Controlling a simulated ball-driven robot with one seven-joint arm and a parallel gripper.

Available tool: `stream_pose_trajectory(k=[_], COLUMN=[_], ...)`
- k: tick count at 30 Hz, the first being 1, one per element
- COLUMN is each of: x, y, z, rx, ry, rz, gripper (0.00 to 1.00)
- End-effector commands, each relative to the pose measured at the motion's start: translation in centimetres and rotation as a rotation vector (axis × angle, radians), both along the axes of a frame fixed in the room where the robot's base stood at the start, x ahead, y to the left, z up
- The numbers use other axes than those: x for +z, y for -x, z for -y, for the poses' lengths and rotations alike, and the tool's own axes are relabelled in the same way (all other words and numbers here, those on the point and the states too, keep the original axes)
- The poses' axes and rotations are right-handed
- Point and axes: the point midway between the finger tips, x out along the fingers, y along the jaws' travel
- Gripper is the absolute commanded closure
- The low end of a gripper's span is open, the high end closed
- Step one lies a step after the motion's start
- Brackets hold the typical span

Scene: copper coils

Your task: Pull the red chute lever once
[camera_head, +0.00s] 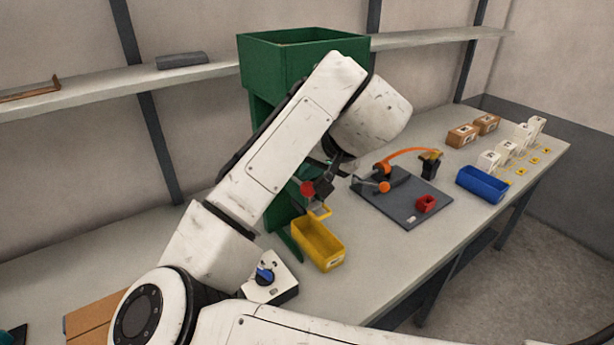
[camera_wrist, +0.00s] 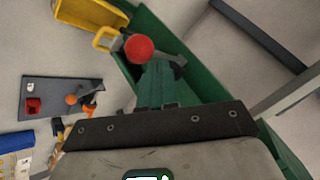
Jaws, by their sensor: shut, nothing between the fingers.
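The red ball knob of the chute lever (camera_head: 307,188) shows in the head view in front of the green chute (camera_head: 262,118). In the wrist view the red knob (camera_wrist: 139,48) sits on a short grey rod, just beyond my gripper (camera_wrist: 160,66). My gripper's fingers look closed together with nothing between them. The knob appears slightly left of the fingertips; I cannot tell whether they touch. In the head view my arm hides part of the chute, and the fingers are hard to make out.
A yellow bin (camera_head: 318,244) stands below the lever. A grey board (camera_head: 400,200) with an orange-jointed fixture and a red part lies to the right, with a blue bin (camera_head: 482,184) beyond. A control box with a blue knob (camera_head: 265,275) stands near my arm.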

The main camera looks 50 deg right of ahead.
Motion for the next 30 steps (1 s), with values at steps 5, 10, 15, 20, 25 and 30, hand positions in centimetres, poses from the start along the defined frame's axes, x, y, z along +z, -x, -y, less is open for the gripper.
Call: stream_pose_trajectory(k=[5, 10, 15, 20, 25, 30], x=[1.1, 1.2, 1.2, 1.7, 3.2, 4.8], y=[-0.1, -0.1, -0.1, -0.2, -0.3, -0.4], z=[0.0, 0.0, 0.0, 0.0, 0.1, 0.1], rx=[0.000, 0.000, 0.000, 0.000, 0.000, 0.001], ry=[-0.001, -0.001, -0.001, 0.000, 0.000, 0.001], rz=[-0.001, -0.001, -0.001, 0.000, 0.000, 0.000], gripper=[1.00, 1.00, 1.00, 1.00, 1.00, 1.00])
